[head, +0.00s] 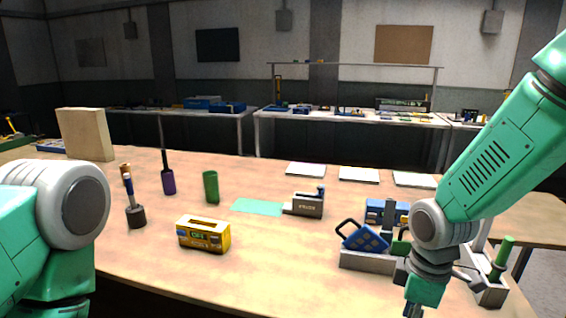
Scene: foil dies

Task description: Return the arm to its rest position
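My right arm comes in from the right over the table. Its gripper (418,303) points down at the lower edge, beside a grey holder (367,261); the fingertips are cut off, so its opening cannot be told. A blue die with a dark loop handle (367,238) sits tilted in the holder, left of my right wrist. Another blue piece (381,209) stands behind it, partly hidden by a grey post. My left arm shows at the lower left, bent, with its gripper outside the view.
A green-handled tool (502,258) stands at right. The front middle is clear.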

